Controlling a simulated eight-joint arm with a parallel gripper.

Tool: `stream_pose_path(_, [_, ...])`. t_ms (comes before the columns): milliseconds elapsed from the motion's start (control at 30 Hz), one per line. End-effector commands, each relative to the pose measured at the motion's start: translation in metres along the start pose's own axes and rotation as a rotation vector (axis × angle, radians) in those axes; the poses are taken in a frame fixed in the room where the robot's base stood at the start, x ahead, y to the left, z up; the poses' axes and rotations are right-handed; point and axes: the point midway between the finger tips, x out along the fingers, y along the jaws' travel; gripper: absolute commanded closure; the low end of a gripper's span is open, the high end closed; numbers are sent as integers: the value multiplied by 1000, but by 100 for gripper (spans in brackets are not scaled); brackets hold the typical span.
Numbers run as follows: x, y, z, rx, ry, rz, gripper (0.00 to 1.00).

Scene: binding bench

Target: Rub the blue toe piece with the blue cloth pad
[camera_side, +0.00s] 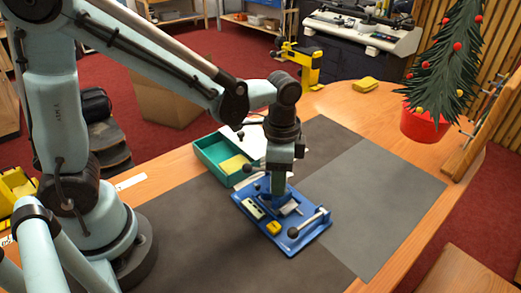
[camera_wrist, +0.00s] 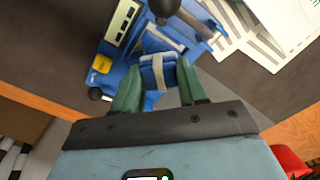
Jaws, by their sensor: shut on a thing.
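My gripper (camera_side: 283,192) points down over the blue fixture plate (camera_side: 315,232) on the bench. In the wrist view its two green fingers (camera_wrist: 157,72) are shut on the blue cloth pad (camera_wrist: 158,76), one on each side. The pad is low over blue parts of the fixture; I cannot tell whether it touches them. A blue part (camera_wrist: 150,42) just beyond the pad may be the toe piece, which is partly hidden by the pad and a dark ball knob (camera_wrist: 164,7). The fixture also carries a yellow block (camera_side: 273,228) and ball-ended levers.
A green tray (camera_side: 207,157) with a yellow item (camera_side: 234,164) stands behind the fixture, beside white paper (camera_side: 254,143). A small tree in a red pot (camera_side: 424,126) is at the right. Another yellow block (camera_side: 365,85) lies farther back. The grey mat (camera_side: 385,190) right of the fixture is clear.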

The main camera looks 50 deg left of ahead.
Motion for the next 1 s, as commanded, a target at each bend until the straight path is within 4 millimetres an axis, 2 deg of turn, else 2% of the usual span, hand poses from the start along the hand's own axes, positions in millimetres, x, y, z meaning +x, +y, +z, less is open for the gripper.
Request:
stream_pose_path(233, [-5, -12, 12, 1, 0, 0, 92])
stream_pose_path(300, [-23, -11, 13, 1, 0, 0, 92])
stream_pose_path(1000, [-80, -11, 12, 1, 0, 0, 92])
